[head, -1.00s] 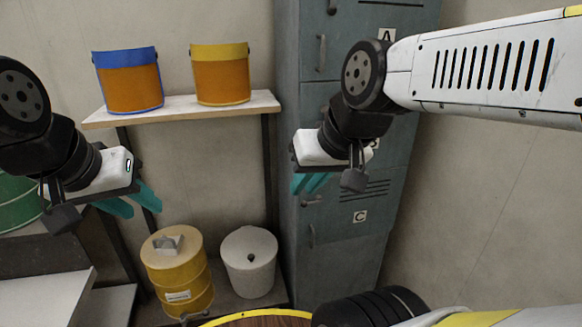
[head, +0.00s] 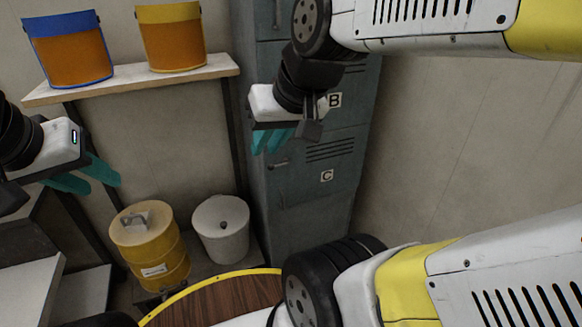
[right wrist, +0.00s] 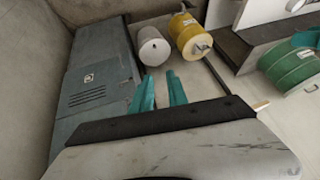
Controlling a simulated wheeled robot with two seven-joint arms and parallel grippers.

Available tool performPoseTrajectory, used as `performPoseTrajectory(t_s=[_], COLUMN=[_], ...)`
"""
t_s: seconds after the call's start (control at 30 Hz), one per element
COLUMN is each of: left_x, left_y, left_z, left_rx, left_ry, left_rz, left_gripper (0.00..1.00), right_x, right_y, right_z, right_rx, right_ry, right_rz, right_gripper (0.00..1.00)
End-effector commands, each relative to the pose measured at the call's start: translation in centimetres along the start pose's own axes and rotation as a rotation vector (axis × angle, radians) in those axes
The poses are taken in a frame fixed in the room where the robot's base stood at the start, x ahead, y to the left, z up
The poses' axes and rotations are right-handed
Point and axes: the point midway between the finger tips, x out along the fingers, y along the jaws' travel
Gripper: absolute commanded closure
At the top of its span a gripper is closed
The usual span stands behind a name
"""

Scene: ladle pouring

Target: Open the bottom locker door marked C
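The bottom locker door marked C (head: 315,192) is shut, on the grey-blue locker beyond my right gripper. Its C label and vent slots show, and a small handle (head: 278,164) is at its left side. The door also shows in the right wrist view (right wrist: 92,92), at the left; I cannot make out the handle there. My right gripper (head: 271,141) is open and empty, with teal fingers just above the handle in the picture; it appears apart from the door. Its fingers show in the right wrist view (right wrist: 160,92). My left gripper (head: 85,177) is open and empty, far left.
A yellow drum (head: 151,252) and a white bin (head: 221,230) stand left of the locker. A shelf (head: 140,82) with two buckets is above them. A round wooden table (head: 220,300) with a yellow rim is in front. Bare wall is at right.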

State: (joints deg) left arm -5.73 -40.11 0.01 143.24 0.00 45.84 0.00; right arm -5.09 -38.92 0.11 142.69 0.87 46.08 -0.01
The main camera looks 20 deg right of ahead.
Motion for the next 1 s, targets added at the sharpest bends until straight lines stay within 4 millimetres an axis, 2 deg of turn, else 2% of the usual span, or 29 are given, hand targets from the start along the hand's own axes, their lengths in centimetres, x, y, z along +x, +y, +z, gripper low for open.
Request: performPoseTrajectory(t_s=[0.17, 0.37, 0.57, 0.77, 1.0], left_x=[0.0, 0.0, 0.0, 0.0, 0.0], left_y=[0.0, 0.0, 0.0, 0.0, 0.0], left_z=[0.0, 0.0, 0.0, 0.0, 0.0], left_rx=[0.0, 0.0, 0.0, 0.0, 0.0], left_ry=[0.0, 0.0, 0.0, 0.0, 0.0], left_rz=[0.0, 0.0, 0.0, 0.0, 0.0], left_gripper=[0.64, 0.64, 0.64, 0.64, 0.64], right_x=[2.5, 7.6, 13.6, 20.2, 28.6], right_y=[0.2, 0.8, 2.4, 5.3, 10.2], right_z=[-1.4, -3.9, -6.1, -7.7, -8.2], right_rx=[0.134, 0.387, 0.663, 0.96, 1.336], right_ry=[-0.124, -0.311, -0.468, -0.589, -0.68], right_rz=[-0.03, -0.111, -0.222, -0.361, -0.565], right_gripper=[0.81, 0.81, 0.81, 0.81, 0.81])
